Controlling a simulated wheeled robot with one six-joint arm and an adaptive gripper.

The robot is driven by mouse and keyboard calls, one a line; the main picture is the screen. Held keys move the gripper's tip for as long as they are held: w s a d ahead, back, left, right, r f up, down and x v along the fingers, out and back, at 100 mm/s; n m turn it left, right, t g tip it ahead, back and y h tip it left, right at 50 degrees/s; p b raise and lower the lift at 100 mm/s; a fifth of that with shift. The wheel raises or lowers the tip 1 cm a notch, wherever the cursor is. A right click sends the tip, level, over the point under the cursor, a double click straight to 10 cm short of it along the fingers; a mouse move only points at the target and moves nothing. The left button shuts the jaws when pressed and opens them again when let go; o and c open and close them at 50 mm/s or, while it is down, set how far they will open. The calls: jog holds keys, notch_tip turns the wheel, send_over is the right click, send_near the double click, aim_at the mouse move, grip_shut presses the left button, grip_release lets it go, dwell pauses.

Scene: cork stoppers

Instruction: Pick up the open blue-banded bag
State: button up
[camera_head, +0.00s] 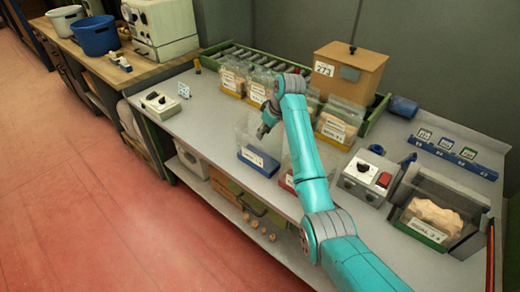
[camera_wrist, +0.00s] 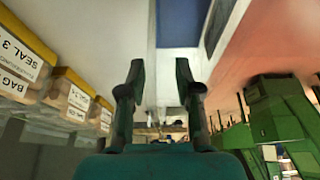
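The blue-banded bag (camera_head: 258,163) stands on the grey bench in the head view, clear-sided with a blue band and a white label near its base. My gripper (camera_head: 264,130) hangs just above and beside its top in that view. In the wrist view my gripper (camera_wrist: 160,75) is open, with nothing between its two fingers. A blue patch (camera_wrist: 180,22) beyond the fingertips seems to be the bag's band. Whether the fingers touch the bag cannot be told. A red-banded bag (camera_head: 289,181) stands to the right, partly hidden behind my arm.
Yellow-banded bags (camera_head: 232,80) stand along the back; some show in the wrist view (camera_wrist: 72,97). A cardboard box (camera_head: 348,72) is behind. A control box with a red switch (camera_head: 367,178) and a machine holding a green-banded bag (camera_head: 425,231) are right. The bench's front left is mostly clear.

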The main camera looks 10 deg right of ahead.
jog(key=shift+f, duration=0.1)
grip_shut()
dwell(0.3)
